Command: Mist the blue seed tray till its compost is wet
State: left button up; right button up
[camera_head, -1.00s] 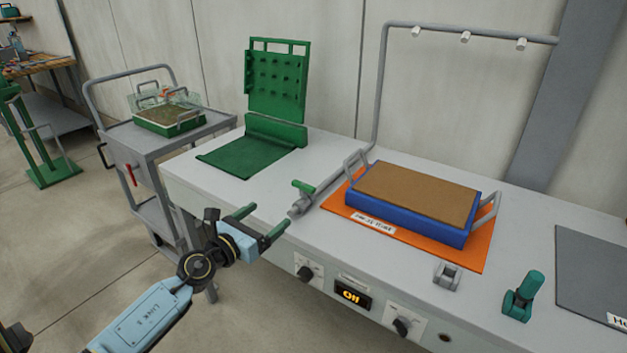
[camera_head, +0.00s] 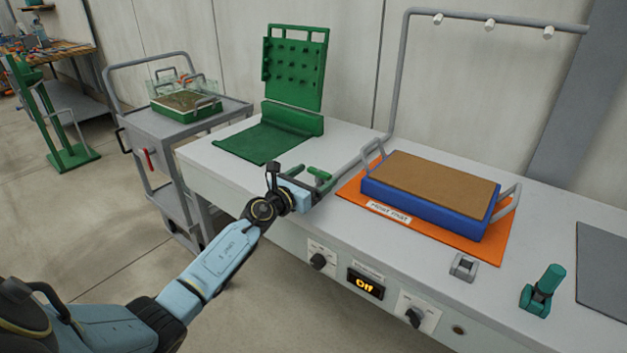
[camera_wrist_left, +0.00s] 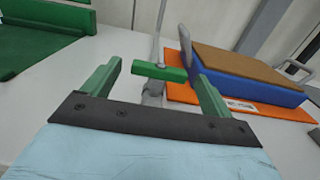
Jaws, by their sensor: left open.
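The blue seed tray (camera_head: 428,205) stands on an orange mat (camera_head: 468,250) on the bench. Its compost (camera_head: 440,178) is light brown and looks dry. A grey pipe (camera_head: 390,100) rises behind it to an overhead bar with three white nozzles (camera_head: 490,24); no mist shows. The pipe's valve has a green handle (camera_head: 319,173). My left gripper (camera_head: 312,181) is open at the valve. In the left wrist view the green handle (camera_wrist_left: 158,72) shows between the fingers, a little beyond them; contact is unclear. My right gripper is out of view.
The bench front has two black knobs (camera_head: 319,261) and a display (camera_head: 366,285) reading "Off". A trolley (camera_head: 170,128) holds a green tray. A green-handled lever (camera_head: 543,290) stands at the right.

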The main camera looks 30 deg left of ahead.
pick_arm(q)
jog(key=shift+w, duration=0.25)
jog(key=c, duration=1)
